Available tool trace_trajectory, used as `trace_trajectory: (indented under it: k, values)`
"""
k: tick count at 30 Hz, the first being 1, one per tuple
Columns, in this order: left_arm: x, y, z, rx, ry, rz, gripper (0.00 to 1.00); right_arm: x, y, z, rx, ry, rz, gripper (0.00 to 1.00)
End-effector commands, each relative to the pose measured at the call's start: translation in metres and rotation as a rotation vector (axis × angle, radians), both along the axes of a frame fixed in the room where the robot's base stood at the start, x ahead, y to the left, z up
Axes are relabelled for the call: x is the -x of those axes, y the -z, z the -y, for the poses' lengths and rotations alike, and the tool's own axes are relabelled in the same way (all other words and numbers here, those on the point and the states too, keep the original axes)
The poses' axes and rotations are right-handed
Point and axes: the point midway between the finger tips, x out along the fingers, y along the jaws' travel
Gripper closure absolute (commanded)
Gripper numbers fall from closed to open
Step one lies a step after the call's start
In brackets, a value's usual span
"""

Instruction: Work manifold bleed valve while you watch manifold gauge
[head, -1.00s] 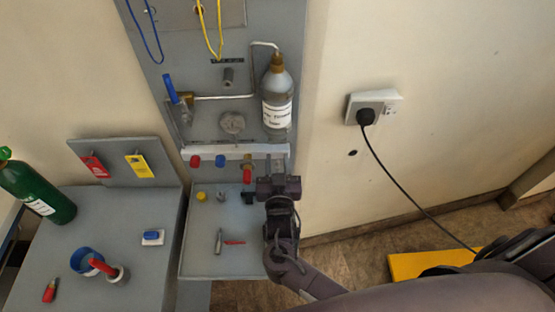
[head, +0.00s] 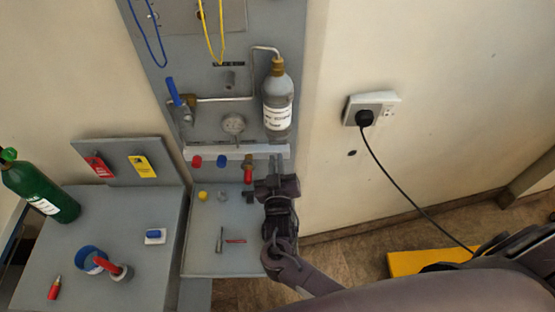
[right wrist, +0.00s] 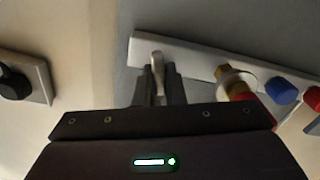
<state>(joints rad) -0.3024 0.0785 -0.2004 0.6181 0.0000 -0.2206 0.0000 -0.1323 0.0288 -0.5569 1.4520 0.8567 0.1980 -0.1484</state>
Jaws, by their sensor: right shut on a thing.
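My right gripper (head: 276,163) is at the right end of the rail, below the bottle. In the right wrist view, its fingers (right wrist: 159,88) are shut on a small metal lever (right wrist: 157,59) at the rail, seemingly the bleed valve. The fingers hide the lower part of the lever. My left gripper is not in view.
A red cap (head: 196,162), a blue cap (head: 221,160) and a brass fitting (head: 248,163) line the rail left of my right gripper. A grey bottle (head: 277,100) hangs above. Small parts lie on the shelf (head: 205,262) below. A plug (head: 365,117) and cable are on the right wall.

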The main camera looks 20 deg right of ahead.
Motion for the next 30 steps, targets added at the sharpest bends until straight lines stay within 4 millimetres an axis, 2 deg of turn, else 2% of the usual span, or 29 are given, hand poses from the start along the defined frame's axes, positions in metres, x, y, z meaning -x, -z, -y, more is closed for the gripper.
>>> trace_trajectory:
  k: [4,13,14,18,26,30]
  values:
    - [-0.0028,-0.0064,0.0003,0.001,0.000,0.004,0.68,-0.0004,-0.0007,-0.0014,0.092,0.000,-0.027,1.00]
    - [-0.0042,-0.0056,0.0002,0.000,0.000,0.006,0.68,-0.0004,0.0005,-0.0015,0.102,0.000,-0.030,1.00]
    - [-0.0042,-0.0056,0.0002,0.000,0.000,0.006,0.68,-0.0004,0.0005,-0.0015,0.102,0.000,-0.030,0.87]
    - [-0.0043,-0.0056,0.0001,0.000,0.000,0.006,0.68,-0.0004,0.0004,-0.0014,0.102,0.000,-0.030,0.69]
    - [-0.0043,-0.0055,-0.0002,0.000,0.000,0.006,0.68,-0.0001,0.0006,-0.0013,0.101,0.000,-0.030,0.68]
    - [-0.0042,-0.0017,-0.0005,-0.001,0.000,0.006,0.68,0.0092,0.0030,-0.0039,0.100,0.000,-0.031,0.68]
